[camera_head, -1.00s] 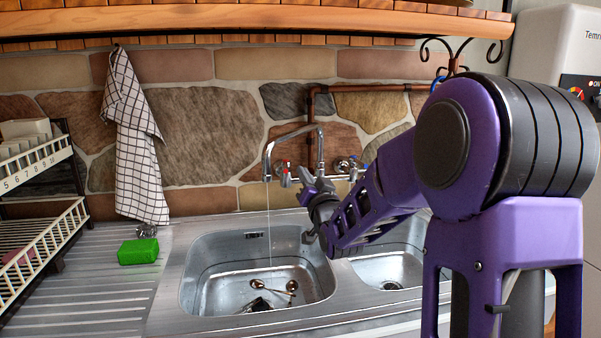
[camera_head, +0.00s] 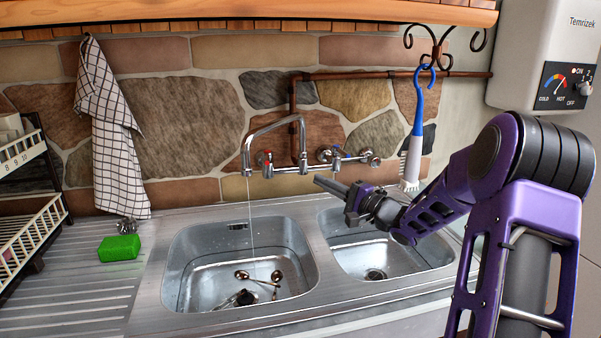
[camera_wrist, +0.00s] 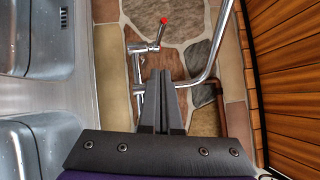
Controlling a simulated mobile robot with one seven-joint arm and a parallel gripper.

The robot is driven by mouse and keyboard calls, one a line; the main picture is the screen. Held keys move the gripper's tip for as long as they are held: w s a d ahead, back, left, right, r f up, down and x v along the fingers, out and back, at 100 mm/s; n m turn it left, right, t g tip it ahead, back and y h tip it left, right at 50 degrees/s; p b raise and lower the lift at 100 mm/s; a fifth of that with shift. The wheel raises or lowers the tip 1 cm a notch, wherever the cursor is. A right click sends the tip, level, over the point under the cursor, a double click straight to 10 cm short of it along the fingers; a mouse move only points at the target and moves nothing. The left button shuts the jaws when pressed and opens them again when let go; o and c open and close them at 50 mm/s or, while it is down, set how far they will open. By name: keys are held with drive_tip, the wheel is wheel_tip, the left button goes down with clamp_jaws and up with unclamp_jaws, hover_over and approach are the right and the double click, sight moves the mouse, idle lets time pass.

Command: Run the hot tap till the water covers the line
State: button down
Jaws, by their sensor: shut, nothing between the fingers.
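The chrome wall tap (camera_head: 301,140) has a red-marked hot handle (camera_head: 265,160) on the left and a blue-marked cold handle (camera_head: 337,152) on the right. A thin stream of water (camera_head: 251,205) falls from its spout into the left bowl (camera_head: 170,285). A dark line runs around that bowl's wall; I cannot tell the water level against it. My gripper (camera_head: 318,181) is shut and empty, over the right bowl, pointing left, below and right of the hot handle. In the wrist view my gripper (camera_wrist: 161,72) points towards the red-tipped handle (camera_wrist: 163,22), apart from it.
Several spoons (camera_head: 262,280) lie in the left bowl. A blue-handled brush (camera_head: 417,105) hangs above the right bowl (camera_head: 400,255). A green sponge (camera_head: 119,248) sits on the drainer, with a towel (camera_head: 118,130) above. A dish rack (camera_head: 30,240) stands left; the heater (camera_head: 550,60) hangs right.

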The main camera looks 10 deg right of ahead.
sight(267, 160)
drive_tip(key=s+a+b+x, duration=0.1)
drive_tip(key=a+x, duration=0.1)
drive_tip(key=x, duration=1)
drive_tip(key=shift+s+a+r+b, duration=0.25)
drive_tip(key=shift+s+b, duration=0.05)
drive_tip(key=shift+b, duration=0.1)
drive_tip(key=shift+a, duration=0.1)
